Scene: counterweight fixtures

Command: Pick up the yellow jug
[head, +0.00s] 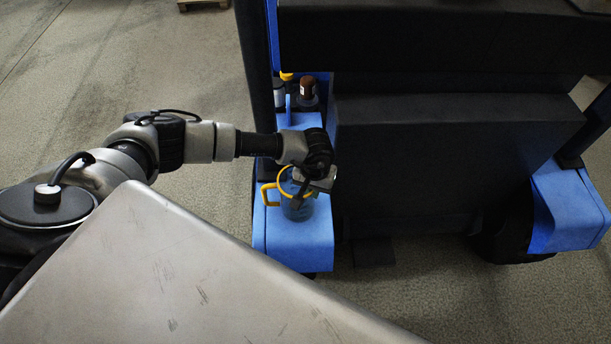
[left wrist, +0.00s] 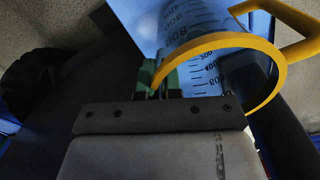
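The yellow jug (head: 294,212) is a clear measuring jug with a yellow rim and handle. It stands upright on the blue fender (head: 300,250) of a vehicle, its handle toward the left. My left gripper (head: 303,189) is over it from above. In the left wrist view the jug's rim (left wrist: 268,50) and graduated wall show close up. The green-padded fingers of my left gripper (left wrist: 159,78) are close together, one on each side of the jug's wall, with the rim between them. The jug's base meets the fender. My right gripper is not in view.
Behind the jug, a brown-capped bottle (head: 308,92) and another container (head: 280,94) stand on a blue ledge. The vehicle's large dark body (head: 430,150) rises just right of the jug. Open floor (head: 190,75) lies to the left.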

